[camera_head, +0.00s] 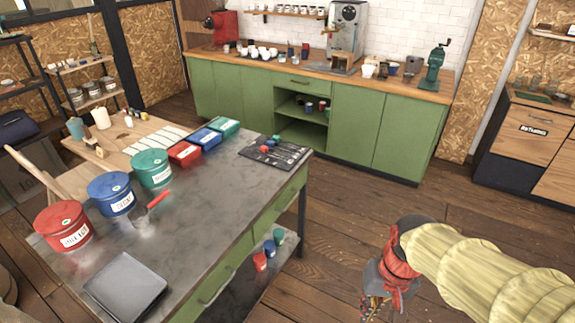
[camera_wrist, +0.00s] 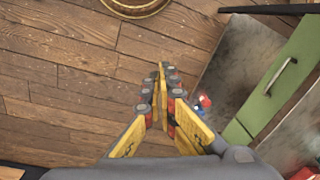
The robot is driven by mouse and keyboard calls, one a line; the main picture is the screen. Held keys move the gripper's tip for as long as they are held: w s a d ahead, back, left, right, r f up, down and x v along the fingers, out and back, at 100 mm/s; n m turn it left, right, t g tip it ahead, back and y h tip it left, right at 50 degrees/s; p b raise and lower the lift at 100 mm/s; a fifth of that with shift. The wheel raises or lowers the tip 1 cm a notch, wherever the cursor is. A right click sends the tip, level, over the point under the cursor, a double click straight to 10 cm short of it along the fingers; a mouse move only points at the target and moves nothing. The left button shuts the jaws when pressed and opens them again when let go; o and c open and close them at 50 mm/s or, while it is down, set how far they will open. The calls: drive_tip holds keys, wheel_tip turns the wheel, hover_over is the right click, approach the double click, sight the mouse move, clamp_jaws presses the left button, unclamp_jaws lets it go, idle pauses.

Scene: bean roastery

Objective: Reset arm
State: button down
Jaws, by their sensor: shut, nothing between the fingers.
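My gripper (camera_head: 378,303) shows at the lower right of the head view, at the end of my cream-sleeved arm. It hangs over the wooden floor, to the right of the metal-topped table and apart from it. In the wrist view my gripper (camera_wrist: 162,72) has its yellow and dark fingers meeting at the tips, with nothing between them. Wooden floor lies below it.
The metal-topped table (camera_head: 215,200) bears red, blue and green tubs, matching boxes, a scoop, a grey tray (camera_head: 125,286) and a dark mat. Its lower shelf holds small cups. A green counter (camera_head: 300,105) stands behind. Floor between is clear.

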drive_tip(key=s+r+t, duration=0.2)
drive_tip(key=r, duration=0.4)
drive_tip(key=s+d+r+n+t+h, duration=0.1)
drive_tip(key=s+r+t, duration=0.1)
drive_tip(key=r, duration=0.4)
drive_tip(key=shift+r+t, duration=0.2)
drive_tip(key=shift+t, duration=0.4)
